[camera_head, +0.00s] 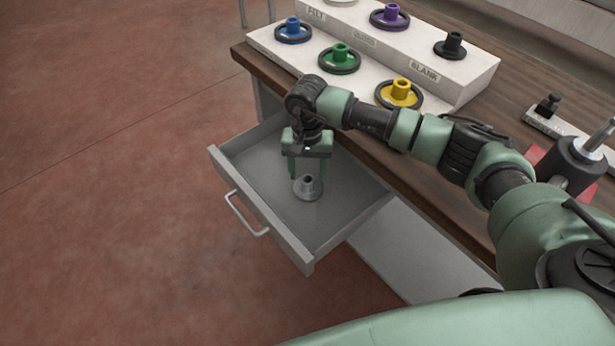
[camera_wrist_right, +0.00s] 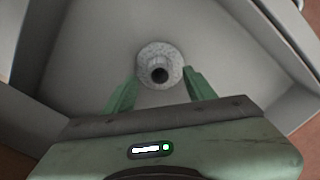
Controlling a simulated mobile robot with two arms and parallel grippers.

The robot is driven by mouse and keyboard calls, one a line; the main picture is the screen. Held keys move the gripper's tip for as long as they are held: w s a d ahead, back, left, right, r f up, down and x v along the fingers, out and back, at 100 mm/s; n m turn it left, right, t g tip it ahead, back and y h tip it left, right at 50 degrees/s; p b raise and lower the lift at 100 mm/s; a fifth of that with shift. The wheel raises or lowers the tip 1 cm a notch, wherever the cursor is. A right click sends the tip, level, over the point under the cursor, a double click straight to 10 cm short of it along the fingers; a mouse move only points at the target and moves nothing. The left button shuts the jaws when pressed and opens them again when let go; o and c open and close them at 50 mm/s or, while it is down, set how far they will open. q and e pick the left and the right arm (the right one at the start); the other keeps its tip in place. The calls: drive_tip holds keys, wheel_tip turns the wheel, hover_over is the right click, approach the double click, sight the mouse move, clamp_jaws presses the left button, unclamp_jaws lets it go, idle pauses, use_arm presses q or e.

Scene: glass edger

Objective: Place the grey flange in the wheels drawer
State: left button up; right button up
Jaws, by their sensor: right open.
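The grey flange (camera_head: 308,188) stands upright, hub up, on the floor of the open drawer (camera_head: 345,222). In the right wrist view the flange (camera_wrist_right: 160,66) sits just beyond and between the fingertips, with bare drawer floor around it. My right gripper (camera_head: 306,178) is over the drawer, open, with its fingers pointing down on either side of the flange's hub. Any label on the drawer is not visible. My left gripper is not in view.
A stepped white rack (camera_head: 465,78) on the wooden bench holds several coloured wheels. The bench edge (camera_head: 415,205) runs beside the drawer, under my right arm. A dark machine part (camera_head: 570,165) stands at the right. The floor left of the drawer is clear.

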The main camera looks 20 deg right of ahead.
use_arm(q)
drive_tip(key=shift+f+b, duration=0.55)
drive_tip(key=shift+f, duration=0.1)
use_arm(e)
wheel_tip(320, 180, up, 9)
drive_tip(key=shift+r, duration=0.15)
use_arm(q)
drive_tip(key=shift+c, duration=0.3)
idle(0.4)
